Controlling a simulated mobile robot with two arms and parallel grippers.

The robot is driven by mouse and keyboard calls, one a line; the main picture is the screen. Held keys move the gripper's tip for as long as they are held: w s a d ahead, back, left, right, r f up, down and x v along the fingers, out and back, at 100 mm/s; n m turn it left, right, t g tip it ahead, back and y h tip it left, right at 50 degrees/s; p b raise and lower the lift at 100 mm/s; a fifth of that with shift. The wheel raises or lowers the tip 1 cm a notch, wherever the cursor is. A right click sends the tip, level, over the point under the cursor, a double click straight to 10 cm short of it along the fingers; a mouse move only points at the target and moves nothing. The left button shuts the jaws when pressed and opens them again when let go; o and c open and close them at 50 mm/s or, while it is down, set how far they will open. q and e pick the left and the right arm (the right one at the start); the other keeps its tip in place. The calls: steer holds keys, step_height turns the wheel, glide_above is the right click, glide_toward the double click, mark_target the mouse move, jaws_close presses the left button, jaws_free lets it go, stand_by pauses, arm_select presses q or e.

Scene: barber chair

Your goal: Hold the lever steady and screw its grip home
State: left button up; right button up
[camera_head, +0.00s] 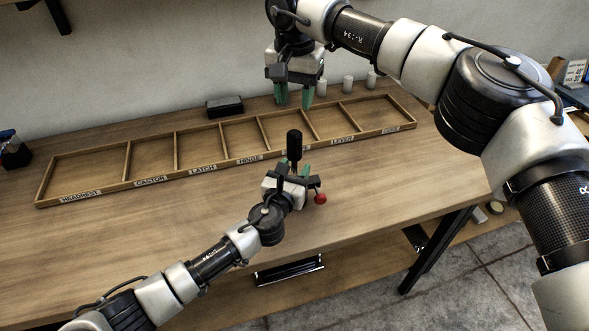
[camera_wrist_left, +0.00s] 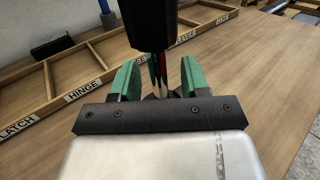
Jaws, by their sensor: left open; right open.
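The lever's black cylindrical grip (camera_head: 294,145) stands upright above my left gripper (camera_head: 296,172). In the left wrist view the black grip (camera_wrist_left: 151,22) fills the top centre, with a shiny metal rod (camera_wrist_left: 159,82) below it. The rod stands between the green fingers of my left gripper (camera_wrist_left: 159,78), which are open with gaps visible beside it. The lever's lower end is hidden by the gripper. My right gripper (camera_head: 295,97) is open and empty, fingers pointing down, above the grip in the picture and apart from it.
A wooden tray (camera_head: 128,186) with labelled compartments spans the table (camera_head: 200,240) behind the lever. A red ball (camera_head: 320,198) shows just right of my left gripper.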

mark_target(294, 145)
arm_select(q)
steer(key=shift+w, duration=0.15)
jaws_close()
stand_by(0.4)
arm_select(e)
steer(key=o, duration=0.3)
steer(key=shift+o, duration=0.2)
steer(key=m, duration=0.5)
steer(key=shift+f+m, duration=0.3)
step_height(294, 145, down, 12)
steer(key=shift+r, duration=0.1)
